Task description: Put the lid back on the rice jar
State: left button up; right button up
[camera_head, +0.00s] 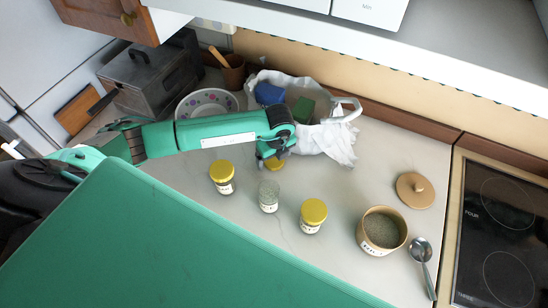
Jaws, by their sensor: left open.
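A clear glass jar (268,197) with pale contents and a white label stands upright on the counter with no lid on it; its label is too small to read. My left gripper (274,156) is open and points down just behind this jar. A yellow round thing (275,164) shows at its fingertips, partly hidden by them; I cannot tell if it is a loose lid or tops a jar. Yellow-lidded jars stand to the left (221,171) and right (313,212) of the open jar. My right gripper is not in view.
An open tan pot (382,231) with dark contents, its knobbed tan lid (415,190) and a spoon (421,252) are at the right, beside the black hob (503,235).

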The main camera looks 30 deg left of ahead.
aim_at(271, 160)
pick_arm(q)
jog(key=shift+c, duration=0.3)
jog(key=c, duration=1.1)
jog(key=shift+r, duration=0.15)
jog(key=shift+r+b, duration=0.6)
jog(key=shift+b, duration=0.15)
jog(key=shift+s+a+r+b, duration=0.15)
jog(key=shift+a+r+b, duration=0.35)
jog(key=shift+r+b, duration=0.3)
jog(key=s+a+b, duration=0.1)
jog(key=a+b, duration=0.1)
jog(key=a, duration=0.3)
jog(key=s+a+b, duration=0.2)
jog(key=a, duration=0.3)
jog(key=s+a+b, duration=0.1)
jog(key=s+a, duration=0.1)
jog(key=a, duration=0.3)
jog(key=shift+s+r+b, duration=0.15)
jog(key=shift+b, duration=0.25)
jog(key=shift+s+a+r, duration=0.1)
jog(key=shift+s+a, duration=0.1)
jog(key=shift+a, duration=0.25)
